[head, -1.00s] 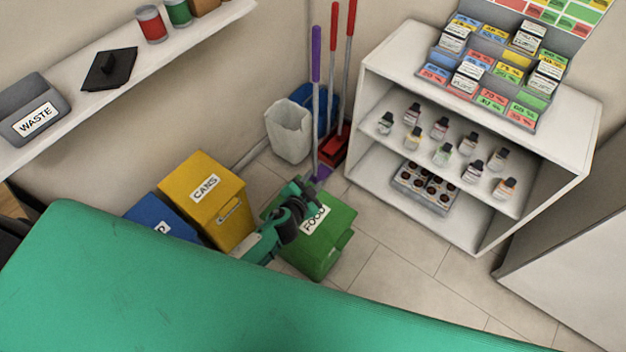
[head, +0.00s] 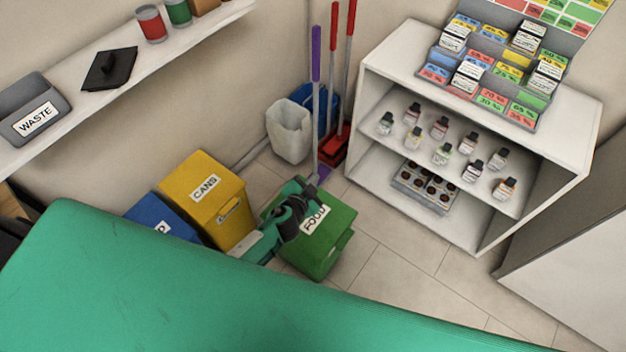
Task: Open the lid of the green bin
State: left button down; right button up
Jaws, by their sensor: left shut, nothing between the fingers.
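The green bin (head: 318,260) stands on the tiled floor, to the right of the yellow bin. Its lid (head: 338,212) carries a white FOOD label (head: 314,217) and appears closed. My left gripper (head: 311,201) is shut and empty over the lid, beside the label. Its arm covers the left part of the bin. I cannot tell whether the fingertips touch the lid. My right gripper is not in view.
A yellow CANS bin (head: 218,212) and a blue bin (head: 160,218) stand left of the green bin. Mops and brooms (head: 317,100) and a pale wastebasket (head: 289,130) are behind it. A white shelf unit (head: 480,50) with bottles stands right. Floor (head: 400,265) is clear between.

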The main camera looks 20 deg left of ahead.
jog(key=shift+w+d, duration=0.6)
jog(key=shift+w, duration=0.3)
